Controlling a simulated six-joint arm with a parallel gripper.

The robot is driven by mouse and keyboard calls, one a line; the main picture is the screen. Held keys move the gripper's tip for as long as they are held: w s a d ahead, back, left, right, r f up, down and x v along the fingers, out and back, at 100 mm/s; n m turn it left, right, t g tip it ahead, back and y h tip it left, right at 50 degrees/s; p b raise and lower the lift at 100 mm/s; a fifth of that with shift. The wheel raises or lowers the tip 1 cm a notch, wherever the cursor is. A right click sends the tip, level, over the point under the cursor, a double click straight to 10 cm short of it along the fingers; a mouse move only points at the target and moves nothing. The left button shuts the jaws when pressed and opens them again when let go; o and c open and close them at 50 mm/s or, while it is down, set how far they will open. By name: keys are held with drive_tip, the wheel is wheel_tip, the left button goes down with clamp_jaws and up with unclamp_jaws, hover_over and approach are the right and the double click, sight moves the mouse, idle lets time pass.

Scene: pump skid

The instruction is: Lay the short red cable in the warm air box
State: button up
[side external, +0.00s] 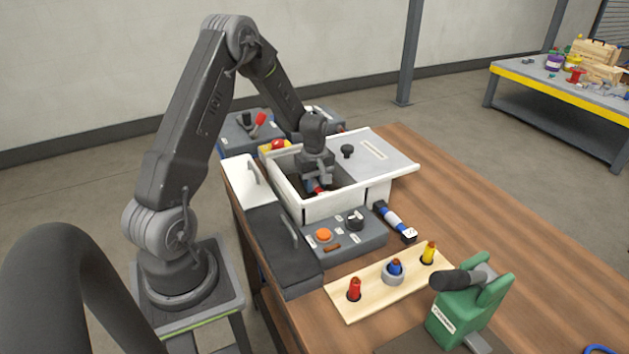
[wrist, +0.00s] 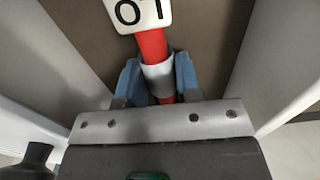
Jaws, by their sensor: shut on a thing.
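The short red cable (wrist: 152,45) is between my gripper's blue fingers (wrist: 158,78) in the wrist view, held at a white sleeve. A white end block (wrist: 139,12) with black characters is on the cable's far end. In the side view my gripper (side external: 317,180) is inside the open left part of a white box (side external: 335,206), with a bit of red and blue showing below it. I take this to be the warm air box; its label is unreadable. Its grey lid (side external: 385,160) with a black knob covers the right part. Whether the cable touches the floor is unclear.
A control panel (side external: 345,240) with an orange button stands in front of the box. A blue-white cable (side external: 394,222) lies to the right. A wooden board (side external: 385,287) with coloured plugs and a green device (side external: 465,310) are nearer. The table's right side is clear.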

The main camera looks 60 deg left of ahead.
drive_tip(key=o, duration=0.9)
wheel_tip(320, 180, up, 14)
idle(0.4)
drive_tip(key=shift+f, duration=0.1)
